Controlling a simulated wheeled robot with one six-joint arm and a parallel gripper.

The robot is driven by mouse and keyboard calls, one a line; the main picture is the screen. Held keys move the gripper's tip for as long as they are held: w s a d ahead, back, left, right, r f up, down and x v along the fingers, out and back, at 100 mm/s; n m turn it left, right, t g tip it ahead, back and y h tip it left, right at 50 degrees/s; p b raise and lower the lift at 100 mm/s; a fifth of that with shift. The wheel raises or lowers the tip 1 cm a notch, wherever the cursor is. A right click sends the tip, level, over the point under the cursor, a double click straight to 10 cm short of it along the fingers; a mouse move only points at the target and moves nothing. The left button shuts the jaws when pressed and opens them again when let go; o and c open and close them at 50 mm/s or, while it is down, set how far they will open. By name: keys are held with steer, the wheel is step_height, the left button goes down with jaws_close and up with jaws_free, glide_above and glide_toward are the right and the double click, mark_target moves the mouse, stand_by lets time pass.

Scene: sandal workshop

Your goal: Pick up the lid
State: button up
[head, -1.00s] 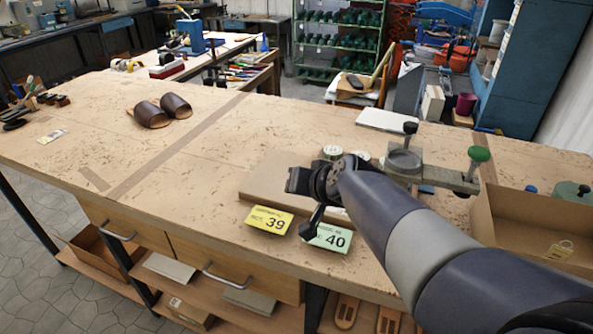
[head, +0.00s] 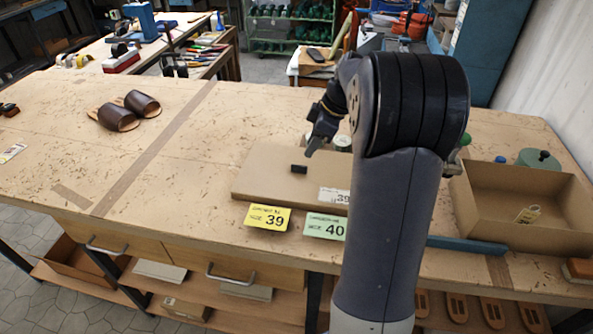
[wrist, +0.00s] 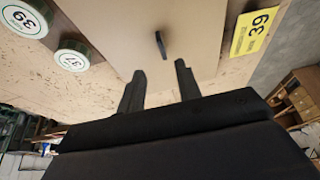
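The lid (head: 262,178) is a flat brown cardboard piece on the bench, with a small black handle (head: 299,169) and a white label reading 39 at its front right. The lid (wrist: 115,25) and its upright black handle (wrist: 160,45) also show in the wrist view. My gripper (head: 316,142) is above the lid near the handle. In the wrist view my gripper (wrist: 160,82) has its fingers apart and nothing between them; the handle lies just beyond the gap. My arm hides the lid's right end.
A yellow size 39 card (head: 267,217) and a green size 40 card (head: 325,227) lie in front of the lid. Round tins (wrist: 73,55) stand behind it. An open cardboard box (head: 520,215) stands at right. Brown sandals (head: 130,110) lie at left, with clear bench between.

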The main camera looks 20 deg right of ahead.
mark_target(297, 165)
steer(key=shift+a+p+x, duration=0.2)
steer(key=shift+p+x, duration=0.25)
steer(key=shift+x, duration=1.55)
steer(key=shift+a+p+x, duration=0.2)
steer(key=shift+p+x, duration=0.25)
steer(key=shift+x, duration=1.5)
steer(key=shift+r, duration=0.15)
jaws_close()
